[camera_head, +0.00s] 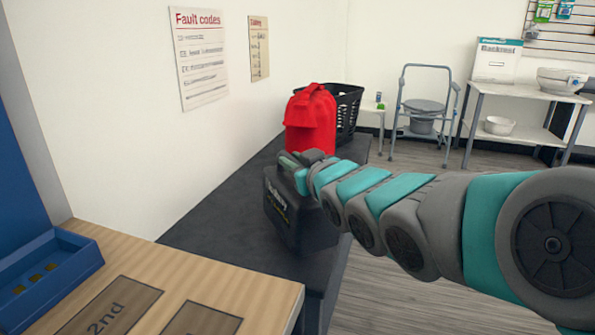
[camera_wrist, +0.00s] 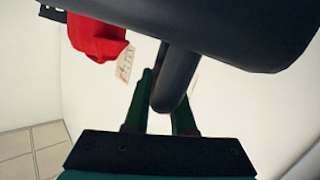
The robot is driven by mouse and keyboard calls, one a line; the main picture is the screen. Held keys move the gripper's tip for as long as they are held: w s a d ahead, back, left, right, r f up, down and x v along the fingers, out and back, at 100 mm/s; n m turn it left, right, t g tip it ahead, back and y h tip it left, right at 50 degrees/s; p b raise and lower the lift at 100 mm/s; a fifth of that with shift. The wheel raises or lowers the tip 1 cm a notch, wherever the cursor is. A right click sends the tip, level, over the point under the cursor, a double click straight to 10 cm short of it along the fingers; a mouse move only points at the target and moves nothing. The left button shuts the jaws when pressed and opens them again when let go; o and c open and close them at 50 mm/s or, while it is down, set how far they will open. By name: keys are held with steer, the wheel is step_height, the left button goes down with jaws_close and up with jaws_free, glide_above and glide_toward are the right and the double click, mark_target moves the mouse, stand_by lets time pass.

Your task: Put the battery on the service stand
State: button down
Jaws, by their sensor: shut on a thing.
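The battery (camera_head: 295,215) is a dark box with pale lettering on its side, and it hangs slightly tilted from my gripper (camera_head: 303,160). In the wrist view its dark body (camera_wrist: 210,25) fills the top, and its handle runs down between the fingers of my gripper (camera_wrist: 163,100). My gripper is shut on that handle. The battery is in front of the dark bench top (camera_head: 215,225); I cannot tell whether it touches it. No surface is clearly labelled as the service stand.
A red bag (camera_head: 311,122) and a black basket (camera_head: 348,108) stand at the bench's far end. A wooden top (camera_head: 230,290) with "2nd" marked on it and a blue tray (camera_head: 45,275) are near left. White wall at left; open floor at right.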

steer(key=d+f+p+x, duration=0.1)
steer(key=d+f+x, duration=0.1)
steer(key=x, duration=1.4)
steer(key=shift+w+f+p, duration=0.3)
steer(key=shift+w+f, duration=0.05)
steer(key=c, duration=0.7)
jaws_free()
steer(key=shift+d+f, duration=0.1)
steer(key=shift+d, duration=0.05)
steer(key=shift+c, duration=0.2)
steer(key=v, duration=1.1)
steer(key=shift+w+b, duration=0.1)
steer(key=shift+b, duration=0.3)
steer(key=shift+s+d, duration=0.15)
steer(key=shift+s, duration=0.4)
